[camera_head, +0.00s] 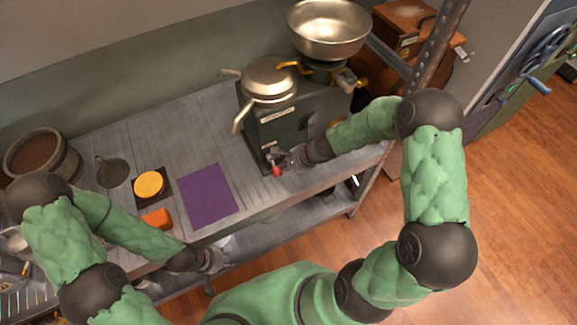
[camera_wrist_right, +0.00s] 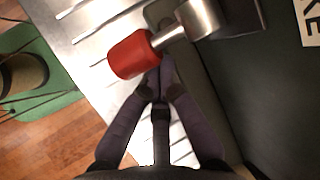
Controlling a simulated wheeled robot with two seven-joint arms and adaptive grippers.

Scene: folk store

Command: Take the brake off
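A dark boxy machine (camera_head: 280,130) stands on the grey bench. A metal lever with a red knob (camera_head: 277,170) sticks out low on its front. In the right wrist view the red knob (camera_wrist_right: 131,55) is large, on a thick metal shaft (camera_wrist_right: 190,27). My right gripper (camera_head: 290,160) is at the lever. In its wrist view the fingers (camera_wrist_right: 160,82) come together, with the tips right beside the knob and partly covered by it; I cannot tell if they touch it. My left gripper (camera_head: 214,259) hangs at the bench's front edge, away from the machine; its fingers are unclear.
A metal pot (camera_head: 268,79) and a wide metal bowl (camera_head: 329,28) sit on top of the machine. A purple mat (camera_head: 207,194), an orange block (camera_head: 157,218), a yellow disc (camera_head: 149,185), a funnel (camera_head: 112,171) and a wooden tub (camera_head: 43,157) lie on the bench to the left.

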